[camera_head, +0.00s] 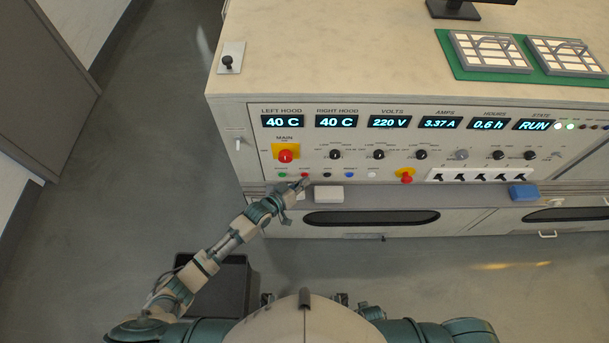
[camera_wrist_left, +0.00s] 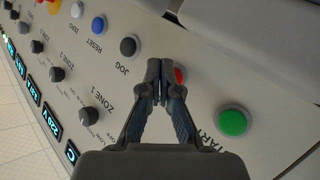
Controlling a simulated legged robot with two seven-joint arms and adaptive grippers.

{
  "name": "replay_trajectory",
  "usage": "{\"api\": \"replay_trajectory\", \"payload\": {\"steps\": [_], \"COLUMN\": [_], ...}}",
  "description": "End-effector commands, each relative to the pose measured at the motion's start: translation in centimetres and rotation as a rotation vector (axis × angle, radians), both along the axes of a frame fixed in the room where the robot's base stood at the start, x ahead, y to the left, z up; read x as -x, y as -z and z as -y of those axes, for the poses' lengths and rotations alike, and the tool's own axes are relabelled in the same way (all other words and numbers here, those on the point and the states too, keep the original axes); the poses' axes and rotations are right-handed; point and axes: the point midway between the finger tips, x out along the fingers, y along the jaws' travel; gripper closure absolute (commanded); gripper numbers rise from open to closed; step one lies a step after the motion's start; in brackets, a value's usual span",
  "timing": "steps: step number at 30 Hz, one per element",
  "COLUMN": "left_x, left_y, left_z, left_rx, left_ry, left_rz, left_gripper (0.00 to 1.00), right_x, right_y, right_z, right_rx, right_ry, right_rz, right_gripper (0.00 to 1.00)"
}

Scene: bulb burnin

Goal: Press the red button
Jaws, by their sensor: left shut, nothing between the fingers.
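The small red button (camera_head: 305,175) sits in the lower row of the panel, between a green button (camera_head: 283,175) and a black one (camera_head: 327,175). In the left wrist view the red button (camera_wrist_left: 180,76) is partly hidden behind my fingertips, with the green button (camera_wrist_left: 233,122) to its right. My left gripper (camera_head: 303,184) is shut and empty, its tips right at the red button. It also shows in the left wrist view (camera_wrist_left: 160,70). I cannot tell whether the tips touch the button. My right gripper is not in view.
A larger red knob (camera_head: 286,156) on a yellow plate is above the button row. Another red knob (camera_head: 406,178) on yellow is farther right. A white block (camera_head: 329,194) and a blue block (camera_head: 523,192) are along the ledge below the panel.

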Motion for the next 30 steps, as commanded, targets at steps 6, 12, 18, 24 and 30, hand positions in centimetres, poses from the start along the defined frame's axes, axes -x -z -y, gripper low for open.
{"api": "replay_trajectory", "payload": {"steps": [6, 12, 18, 24, 30], "left_x": [-0.3, -0.5, -0.5, -0.4, 0.5], "left_y": [0.1, 0.1, 0.0, -0.1, -0.2], "left_z": [0.0, 0.0, 0.0, 0.0, -0.2], "left_rx": [0.0, 0.0, 0.0, 0.0, 0.0], "left_ry": [0.0, 0.0, 0.0, 0.0, 0.0], "left_rz": [0.0, 0.0, 0.0, 0.0, 0.0], "left_gripper": [1.0, 1.0, 1.0, 1.0, 1.0], "right_x": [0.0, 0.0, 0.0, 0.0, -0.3], "right_y": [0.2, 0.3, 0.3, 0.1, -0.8], "right_z": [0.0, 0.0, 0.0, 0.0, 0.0], "right_rx": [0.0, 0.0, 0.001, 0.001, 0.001], "right_ry": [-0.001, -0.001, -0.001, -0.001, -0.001], "right_rz": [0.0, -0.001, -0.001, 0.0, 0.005], "right_gripper": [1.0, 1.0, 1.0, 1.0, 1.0]}}
